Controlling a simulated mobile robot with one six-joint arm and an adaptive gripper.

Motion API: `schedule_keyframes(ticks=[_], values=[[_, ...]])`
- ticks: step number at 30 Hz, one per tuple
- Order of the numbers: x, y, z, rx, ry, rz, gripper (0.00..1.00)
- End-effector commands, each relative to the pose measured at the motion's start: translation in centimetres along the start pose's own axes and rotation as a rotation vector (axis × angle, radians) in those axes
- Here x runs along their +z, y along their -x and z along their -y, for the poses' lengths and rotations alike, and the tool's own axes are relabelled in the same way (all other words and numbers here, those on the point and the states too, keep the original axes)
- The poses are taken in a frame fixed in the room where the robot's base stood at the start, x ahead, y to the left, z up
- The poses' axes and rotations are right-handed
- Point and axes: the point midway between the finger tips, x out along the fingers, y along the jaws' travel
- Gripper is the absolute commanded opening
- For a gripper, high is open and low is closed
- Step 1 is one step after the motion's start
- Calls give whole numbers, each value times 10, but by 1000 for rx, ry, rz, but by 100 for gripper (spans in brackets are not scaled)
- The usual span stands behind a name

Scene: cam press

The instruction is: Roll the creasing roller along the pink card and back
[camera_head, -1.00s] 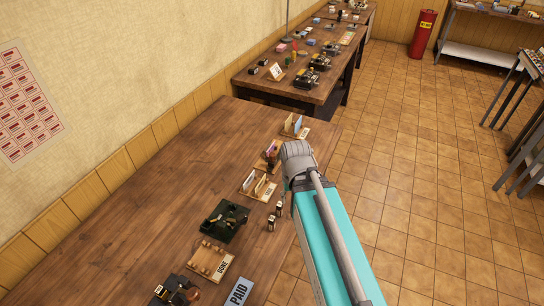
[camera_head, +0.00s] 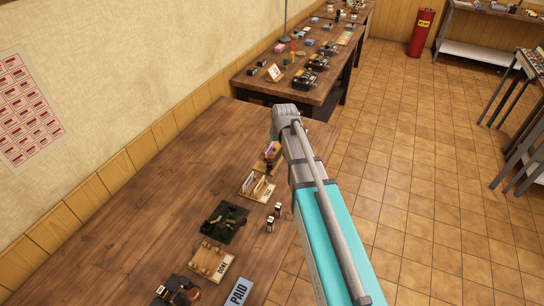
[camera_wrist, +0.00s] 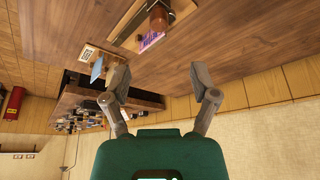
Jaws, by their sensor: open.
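My gripper (camera_wrist: 160,92) shows in the wrist view with its two fingers spread and nothing between them. In the head view my arm hides most of it, above the far end of the near table. A small wooden holder (camera_head: 262,165) there has a pinkish-purple piece on it, partly covered by my arm. In the wrist view, a purple-and-pink printed piece (camera_wrist: 151,41) lies beside a brown upright cylinder (camera_wrist: 159,18), ahead of my fingers and apart from them. I cannot tell for sure which of these is the pink card or the creasing roller.
A second table (camera_head: 290,85) with many small objects stands beyond.

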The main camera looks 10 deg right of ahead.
Motion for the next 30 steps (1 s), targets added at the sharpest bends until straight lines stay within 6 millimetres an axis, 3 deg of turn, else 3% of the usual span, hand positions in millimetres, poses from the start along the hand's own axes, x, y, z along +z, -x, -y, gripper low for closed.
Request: schedule_keyframes(ticks=[3, 17, 30], values=[[-7, -1, -2, 1, 4, -13, 76], [-5, -4, -3, 1, 2, -11, 76], [-5, -32, -3, 2, 2, -11, 76]])
